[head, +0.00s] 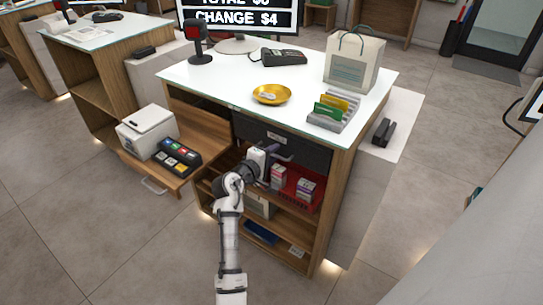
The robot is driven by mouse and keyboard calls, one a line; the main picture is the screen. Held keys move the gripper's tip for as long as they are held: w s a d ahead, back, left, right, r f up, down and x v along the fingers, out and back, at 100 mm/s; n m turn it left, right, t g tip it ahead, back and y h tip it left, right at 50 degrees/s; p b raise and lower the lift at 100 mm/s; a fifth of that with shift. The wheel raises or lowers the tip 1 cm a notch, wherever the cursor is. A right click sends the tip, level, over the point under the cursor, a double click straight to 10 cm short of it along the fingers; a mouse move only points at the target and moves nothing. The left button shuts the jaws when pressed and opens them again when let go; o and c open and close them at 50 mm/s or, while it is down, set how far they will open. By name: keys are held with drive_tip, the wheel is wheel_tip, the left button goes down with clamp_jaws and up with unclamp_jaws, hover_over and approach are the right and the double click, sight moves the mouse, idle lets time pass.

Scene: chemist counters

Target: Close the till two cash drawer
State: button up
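The cash drawer (309,151) is a dark grey unit with a small pale label, set under the right part of the white-topped counter (215,80). Its front looks about level with the counter's front; I cannot tell whether a small gap stays open. My gripper (279,154) is at the lower part of the drawer front, left of its middle. It hides part of the front. Its fingers are too small to tell open from shut, and I cannot tell whether they touch the drawer.
Below the drawer, a red tray (317,190) holds small boxes. A gold dish (271,94), card rack (333,110) and paper bag (353,65) stand on the counter.

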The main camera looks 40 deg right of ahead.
drive_tip(key=shift+a, duration=0.25)
drive_tip(key=b+v, duration=0.2)
drive_tip(key=v, duration=1.1)
drive_tip(key=shift+a+b, duration=0.3)
drive_tip(key=shift+r, duration=0.15)
